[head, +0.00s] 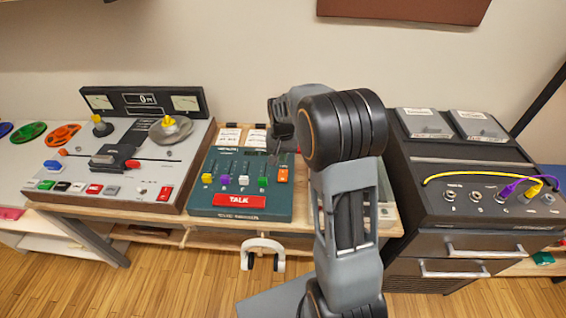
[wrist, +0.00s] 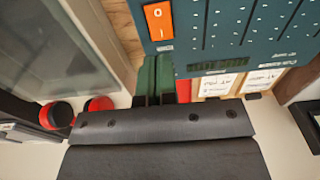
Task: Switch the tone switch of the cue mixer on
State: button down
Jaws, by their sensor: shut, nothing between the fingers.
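The cue mixer (head: 225,199) is a teal panel on the wooden bench, with several coloured faders and a wide red TALK button. Its orange rocker switch (head: 283,175), at the right end of the fader row, looks like the tone switch; its label is too small to read. In the wrist view the orange rocker (wrist: 158,21) shows white marks at each end; which end is pressed I cannot tell. My gripper (head: 275,157) is shut and empty, pointing down over the mixer's upper right part, behind the rocker. In the wrist view its fingers (wrist: 154,80) are beside the mixer's edge, apart from the rocker.
A tape machine (head: 140,160) with reels and buttons stands left of the mixer. A black patch unit (head: 470,190) with yellow and purple cables stands right. White cards (head: 229,136) sit behind the mixer. White headphones (head: 263,252) hang below the bench's front edge.

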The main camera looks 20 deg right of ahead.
jog(key=shift+s+a+r, duration=0.1)
jog(key=shift+s+r, duration=0.05)
jog(key=shift+r, duration=1.25)
jog(key=shift+s+a+r, duration=0.1)
jog(key=shift+s+r, duration=0.05)
jog(key=shift+r, duration=1.25)
jog(key=shift+d, duration=0.1)
